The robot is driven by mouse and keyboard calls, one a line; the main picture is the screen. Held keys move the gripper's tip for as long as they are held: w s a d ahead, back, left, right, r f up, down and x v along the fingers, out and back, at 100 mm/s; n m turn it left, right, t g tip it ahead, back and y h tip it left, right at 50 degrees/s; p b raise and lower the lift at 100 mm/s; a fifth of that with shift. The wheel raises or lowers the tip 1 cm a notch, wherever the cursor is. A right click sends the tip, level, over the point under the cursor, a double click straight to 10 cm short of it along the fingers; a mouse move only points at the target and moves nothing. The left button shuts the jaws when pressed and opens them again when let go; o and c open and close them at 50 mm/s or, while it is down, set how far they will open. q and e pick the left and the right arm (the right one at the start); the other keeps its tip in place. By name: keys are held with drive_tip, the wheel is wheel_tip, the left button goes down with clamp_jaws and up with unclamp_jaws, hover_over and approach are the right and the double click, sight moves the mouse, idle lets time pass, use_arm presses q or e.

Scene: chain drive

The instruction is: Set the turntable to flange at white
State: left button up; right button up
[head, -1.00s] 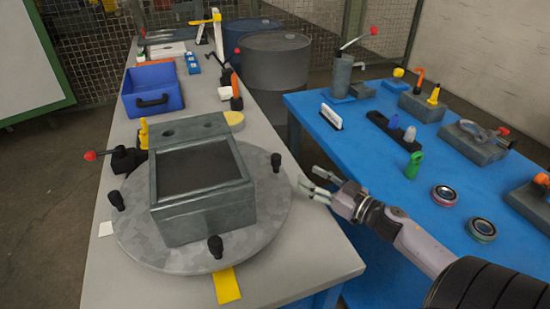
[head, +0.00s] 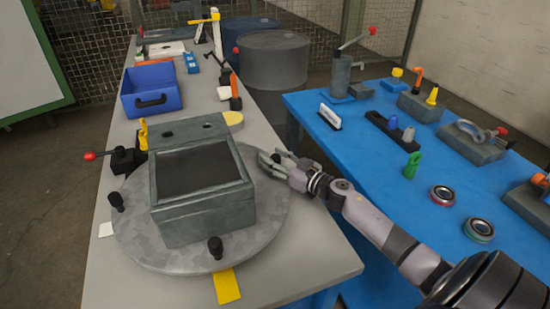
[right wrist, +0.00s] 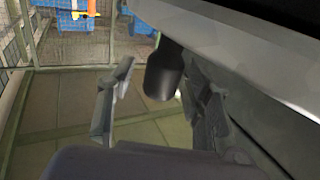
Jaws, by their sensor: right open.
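The turntable (head: 270,222) is a round grey disc on the grey bench. It bears a dark grey open-topped box housing (head: 205,215) with a two-holed block at its back. Black knobs stand around its rim, at the left (head: 117,201) and front (head: 216,248). My right gripper (head: 272,161) is open at the disc's right rim. In the right wrist view, a black knob (right wrist: 164,75) stands between its open fingers. My left gripper is not in view.
A lever with a red ball (head: 89,156) on a black base stands at the disc's left edge. A blue bin (head: 152,88) sits farther back. The blue table (head: 335,155) at right holds several parts. A gap separates the two tables.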

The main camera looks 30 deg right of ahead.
drive_tip(key=shift+c, duration=0.2)
clamp_jaws()
idle(0.3)
idle(0.3)
